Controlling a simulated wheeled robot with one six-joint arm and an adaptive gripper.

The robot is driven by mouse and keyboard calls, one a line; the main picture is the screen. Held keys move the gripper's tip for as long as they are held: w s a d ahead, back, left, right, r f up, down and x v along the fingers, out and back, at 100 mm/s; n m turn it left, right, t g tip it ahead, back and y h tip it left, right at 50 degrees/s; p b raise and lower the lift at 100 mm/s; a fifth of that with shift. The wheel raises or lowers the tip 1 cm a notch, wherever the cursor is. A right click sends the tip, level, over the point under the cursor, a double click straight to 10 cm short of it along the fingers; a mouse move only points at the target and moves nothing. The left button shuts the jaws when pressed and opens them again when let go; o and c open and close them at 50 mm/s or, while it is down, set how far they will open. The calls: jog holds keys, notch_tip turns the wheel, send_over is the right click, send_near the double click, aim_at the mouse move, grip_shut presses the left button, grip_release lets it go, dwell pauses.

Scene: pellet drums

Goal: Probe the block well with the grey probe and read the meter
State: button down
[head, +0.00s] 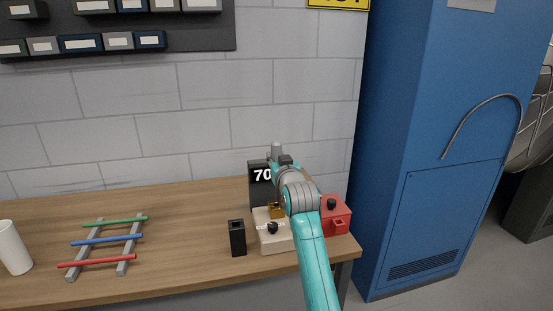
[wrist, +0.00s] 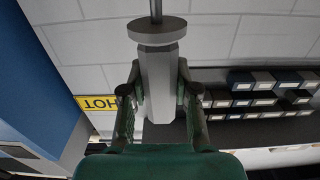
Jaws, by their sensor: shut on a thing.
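My gripper (head: 279,163) is shut on the grey probe (head: 276,148), whose top shows above it. In the wrist view my gripper (wrist: 160,97) clasps the probe's pale grey body (wrist: 158,75); a round collar and thin rod run out of the top edge. That view is upside down, so the rod points down. A beige unit (head: 266,241) with a dark knob carries a brass block (head: 276,210), below my gripper and partly covered by my arm. The well and the rod's tip are hidden. A black meter (head: 258,190) behind shows "70"; any further digits are covered.
A black open-topped holder (head: 237,239) stands left of the beige unit. A red box (head: 337,216) with a dark knob stands right. A rack with red, blue and green rods (head: 104,240) and a white cylinder (head: 13,247) are left. A blue cabinet (head: 430,150) bounds the right.

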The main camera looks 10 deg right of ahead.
jog(key=shift+f, duration=0.1)
dwell(0.6)
jog(key=shift+f, duration=2.1)
jog(key=shift+r, duration=0.1)
jog(key=shift+r, duration=2.45)
